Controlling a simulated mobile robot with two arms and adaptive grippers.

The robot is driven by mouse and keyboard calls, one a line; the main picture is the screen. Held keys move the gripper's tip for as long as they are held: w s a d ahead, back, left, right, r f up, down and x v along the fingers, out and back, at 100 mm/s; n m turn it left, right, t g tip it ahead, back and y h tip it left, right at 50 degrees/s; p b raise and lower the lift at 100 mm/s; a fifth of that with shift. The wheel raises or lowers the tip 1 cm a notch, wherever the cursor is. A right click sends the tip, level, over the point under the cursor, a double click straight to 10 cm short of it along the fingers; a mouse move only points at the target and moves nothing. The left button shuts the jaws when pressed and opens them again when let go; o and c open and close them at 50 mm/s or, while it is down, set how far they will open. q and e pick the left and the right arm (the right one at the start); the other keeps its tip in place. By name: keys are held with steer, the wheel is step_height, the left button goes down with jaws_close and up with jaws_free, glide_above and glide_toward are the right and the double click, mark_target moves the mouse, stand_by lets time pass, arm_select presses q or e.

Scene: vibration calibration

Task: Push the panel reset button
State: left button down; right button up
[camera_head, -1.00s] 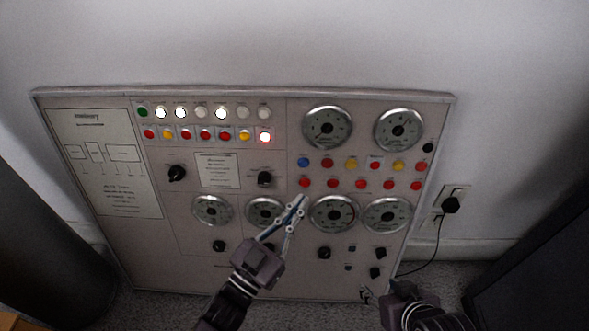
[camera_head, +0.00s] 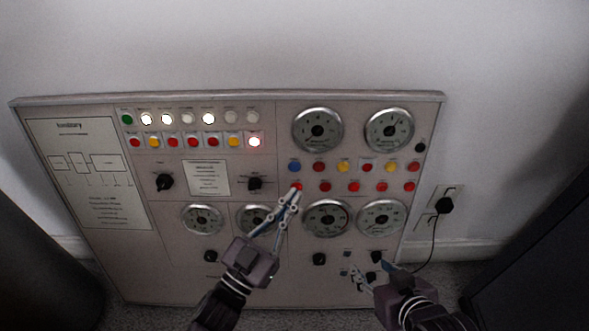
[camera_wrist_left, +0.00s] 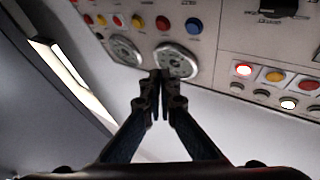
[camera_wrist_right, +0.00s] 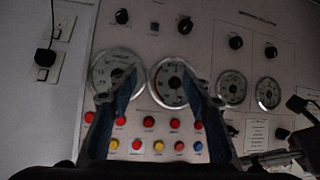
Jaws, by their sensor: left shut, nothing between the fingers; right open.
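The grey control panel (camera_head: 170,270) leans against the wall with rows of round coloured buttons. Their labels are too small to read, so I cannot tell which is the reset button. My left gripper (camera_head: 293,193) is shut and empty, its tips overlapping the leftmost red button (camera_head: 297,186) of the lower right row; contact cannot be told. In the left wrist view the shut tips (camera_wrist_left: 158,77) appear in front of a gauge, below a blue button (camera_wrist_left: 194,26). My right gripper (camera_head: 354,274) is open and empty before the panel's lower right; its fingers (camera_wrist_right: 150,92) frame gauges.
A lit red button (camera_head: 254,142) and lit white lamps (camera_head: 166,119) show at upper left. Black knobs (camera_head: 320,258) and gauges (camera_head: 326,218) surround the grippers. A plug with a cable (camera_head: 445,205) is at the right. Dark furniture (camera_head: 535,250) stands at both sides.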

mark_target(295, 168)
arm_select(q)
steer(key=w+f+b, duration=0.1)
steer(key=w+b, duration=0.1)
steer(key=w, duration=0.5)
steer(key=shift+f+b, duration=0.2)
steer(key=shift+b, duration=0.1)
arm_select(e)
steer(key=w+a+r+t+y, duration=0.1)
steer(key=w+a+r+t, duration=0.1)
steer(key=r, duration=0.4)
steer(key=w+a+r+t+y, duration=0.1)
steer(key=w+r+t, duration=0.4)
steer(key=r, duration=0.2)
steer(key=shift+w+a+t, duration=0.3)
steer(key=shift+a, duration=0.05)
arm_select(q)
steer(key=shift+w, duration=0.1)
steer(key=shift+w, duration=0.4)
arm_select(e)
steer(key=shift+f, duration=0.1)
